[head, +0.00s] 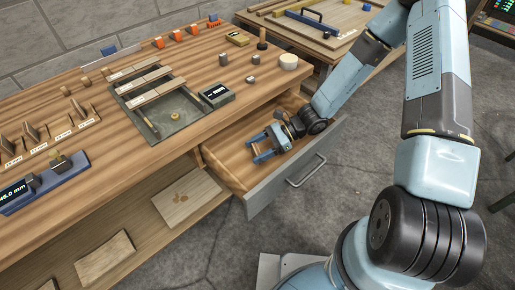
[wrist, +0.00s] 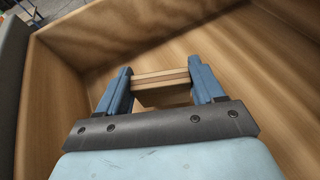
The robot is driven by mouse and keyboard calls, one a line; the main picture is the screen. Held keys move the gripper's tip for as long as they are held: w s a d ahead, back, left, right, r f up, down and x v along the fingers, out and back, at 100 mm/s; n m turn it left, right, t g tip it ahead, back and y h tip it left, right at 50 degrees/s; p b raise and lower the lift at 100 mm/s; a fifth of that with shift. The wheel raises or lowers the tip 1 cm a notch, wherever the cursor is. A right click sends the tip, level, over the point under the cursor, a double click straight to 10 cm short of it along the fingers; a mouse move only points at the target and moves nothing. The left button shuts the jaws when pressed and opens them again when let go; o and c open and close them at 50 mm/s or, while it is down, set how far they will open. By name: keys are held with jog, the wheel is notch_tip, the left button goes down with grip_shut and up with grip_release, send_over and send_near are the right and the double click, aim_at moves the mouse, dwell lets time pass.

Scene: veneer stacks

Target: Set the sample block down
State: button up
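The sample block (wrist: 162,88) is a small wooden piece with layered light and dark bands. In the wrist view it sits between the two blue fingers of my gripper (wrist: 162,80), touching both, so the gripper is shut on it. The block is too small to make out clearly there. I cannot tell whether its underside touches the drawer floor.
The drawer's grey front (head: 290,186) with its handle stands out from the workbench (head: 120,160). On the bench top are a dark tray with wooden strips (head: 165,113), a black display device (head: 216,95), small cylinders and a blue gauge (head: 45,183). The drawer floor around the gripper looks bare.

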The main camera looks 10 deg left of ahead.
jog(key=o, duration=0.5)
jog(key=shift+c, duration=0.2)
jog(key=shift+r, duration=0.15)
jog(key=shift+r, duration=0.25)
jog(key=v, duration=1.2)
jog(key=shift+r, duration=0.2)
